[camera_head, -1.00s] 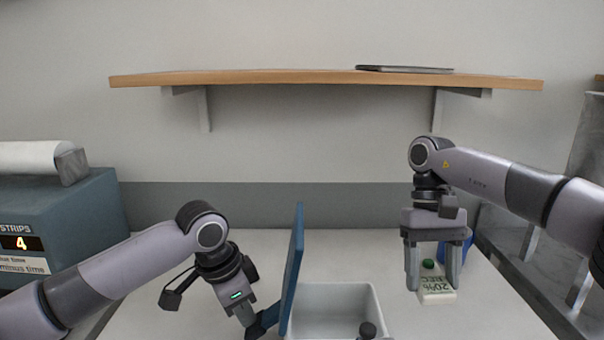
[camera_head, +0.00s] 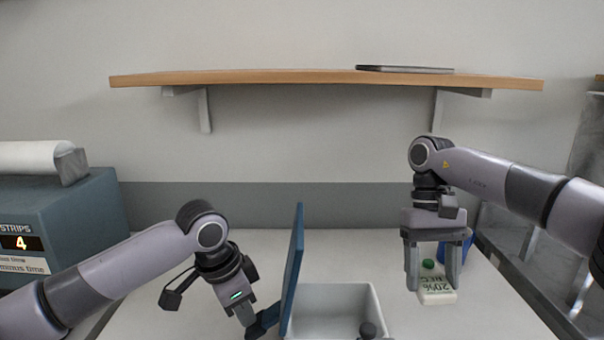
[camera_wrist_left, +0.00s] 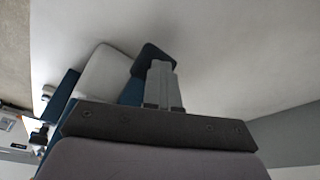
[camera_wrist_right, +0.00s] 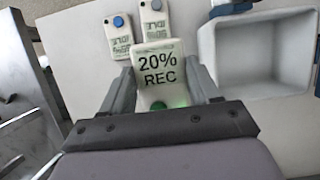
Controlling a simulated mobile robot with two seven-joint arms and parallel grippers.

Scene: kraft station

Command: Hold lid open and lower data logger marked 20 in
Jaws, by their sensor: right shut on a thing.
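The white data logger marked 20% REC (camera_wrist_right: 158,72), with a green button, sits between the fingers of my right gripper (camera_wrist_right: 165,92), which is shut on it. In the head view the logger (camera_head: 437,291) is low, below my right gripper (camera_head: 433,278); whether it touches the table I cannot tell.
Two more white loggers with blue buttons (camera_wrist_right: 119,45) (camera_wrist_right: 154,25) lie beyond the held one. A blue object (camera_head: 466,246) stands behind my right gripper. A dark knob (camera_head: 368,330) is at the box's front. A wooden shelf (camera_head: 320,77) hangs above. A teal strips dispenser (camera_head: 75,220) is at left.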

